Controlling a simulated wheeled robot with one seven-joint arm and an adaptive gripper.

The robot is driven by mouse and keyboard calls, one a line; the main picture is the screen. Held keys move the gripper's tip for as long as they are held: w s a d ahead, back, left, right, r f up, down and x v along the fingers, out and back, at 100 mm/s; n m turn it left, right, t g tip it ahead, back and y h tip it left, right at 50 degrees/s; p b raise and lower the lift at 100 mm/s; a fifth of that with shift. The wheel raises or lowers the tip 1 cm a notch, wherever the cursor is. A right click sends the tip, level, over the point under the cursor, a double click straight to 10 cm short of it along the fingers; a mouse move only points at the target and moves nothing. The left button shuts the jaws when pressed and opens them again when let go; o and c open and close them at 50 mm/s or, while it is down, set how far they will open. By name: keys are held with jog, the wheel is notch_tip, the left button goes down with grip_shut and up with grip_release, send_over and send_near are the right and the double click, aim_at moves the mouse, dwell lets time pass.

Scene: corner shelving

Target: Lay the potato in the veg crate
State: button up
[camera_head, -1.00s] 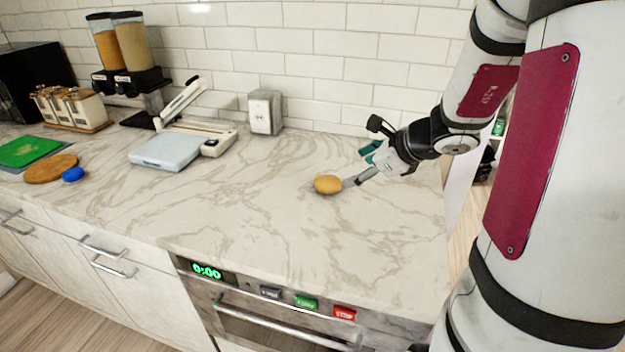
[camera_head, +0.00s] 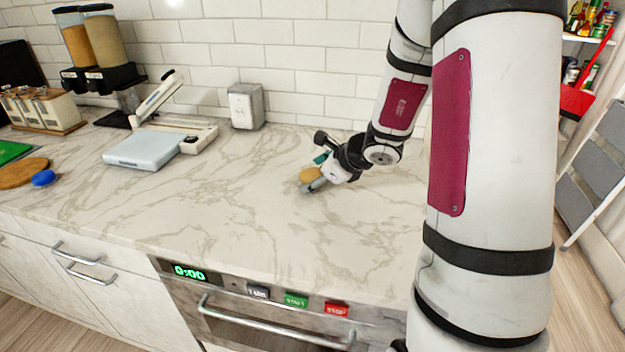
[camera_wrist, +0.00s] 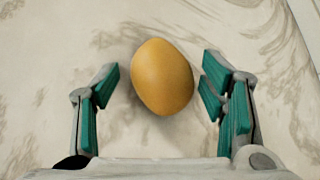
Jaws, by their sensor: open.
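The potato (camera_head: 310,174) is a smooth yellow-brown oval lying on the marble counter. In the wrist view the potato (camera_wrist: 162,77) sits between the two teal-padded fingers, with a gap on each side. My gripper (camera_head: 314,173) is low over the counter around the potato, and it also shows open in the wrist view (camera_wrist: 160,88). The fingers do not visibly touch the potato. No veg crate is visible in these views.
The marble counter (camera_head: 230,205) is clear around the potato. A scale (camera_head: 145,150), a small grey-white box (camera_head: 246,106) and two dispensers (camera_head: 90,40) stand farther left. An oven (camera_head: 250,320) is below the front edge. A stepladder (camera_head: 590,165) and shelves are right.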

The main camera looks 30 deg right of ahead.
aim_at(316, 173)
jog(key=c, duration=1.4)
jog(key=shift+r, duration=0.15)
jog(key=shift+r+p, duration=0.75)
jog(key=shift+r, duration=0.15)
jog(key=shift+r+p, duration=0.75)
jog(key=shift+r, duration=0.2)
jog(key=s, duration=0.3)
jog(key=s+a+b, duration=0.1)
jog(key=s, duration=0.3)
jog(key=s+a, duration=0.1)
jog(key=s, duration=0.2)
jog(key=shift+s+a+r, duration=0.2)
jog(key=shift+s+r, duration=0.1)
jog(key=shift+s, duration=0.05)
jog(key=shift+r+p, duration=0.15)
jog(key=shift+p, duration=0.55)
